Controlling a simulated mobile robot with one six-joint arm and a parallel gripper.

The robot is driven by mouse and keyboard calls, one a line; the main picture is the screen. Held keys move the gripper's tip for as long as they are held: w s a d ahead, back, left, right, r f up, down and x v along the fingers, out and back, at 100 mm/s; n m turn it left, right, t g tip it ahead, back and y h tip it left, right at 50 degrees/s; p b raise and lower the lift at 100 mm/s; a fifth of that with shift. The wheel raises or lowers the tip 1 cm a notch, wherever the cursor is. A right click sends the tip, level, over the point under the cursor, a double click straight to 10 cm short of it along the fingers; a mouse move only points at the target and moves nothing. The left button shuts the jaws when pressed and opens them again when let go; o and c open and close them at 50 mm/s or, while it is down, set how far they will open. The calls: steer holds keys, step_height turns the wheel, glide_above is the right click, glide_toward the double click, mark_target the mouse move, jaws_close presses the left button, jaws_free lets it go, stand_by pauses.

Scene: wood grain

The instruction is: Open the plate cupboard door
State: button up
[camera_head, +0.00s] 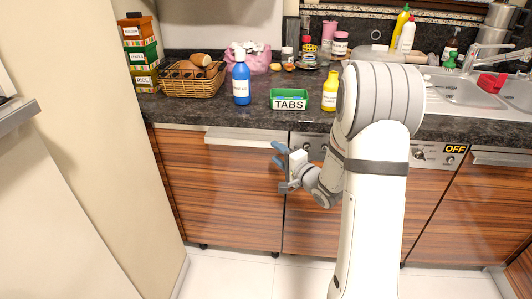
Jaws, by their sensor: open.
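Several wood-grain fronts line the base units below the counter, and no label shows which is the plate cupboard. The left cupboard door (218,190) looks shut and has a pale horizontal handle (243,135) along its top edge. My gripper (278,154), with blue fingertips, is open and appears empty. It is near the right end of that handle, in front of the seam with the neighbouring front. Whether it touches the door cannot be told. My arm hides part of the fronts to the right.
The dark counter (205,115) holds a wicker basket (192,83), a blue bottle (241,82), a green TABS box (289,99) and a yellow bottle (330,92). A sink (470,90) is at right. The pale floor (230,272) in front is clear.

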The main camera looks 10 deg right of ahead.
mark_target(263, 145)
steer(key=shift+y, duration=0.4)
steer(key=x, duration=0.7)
steer(key=shift+w+a+f+b, duration=0.3)
steer(key=shift+b, duration=0.1)
jaws_close()
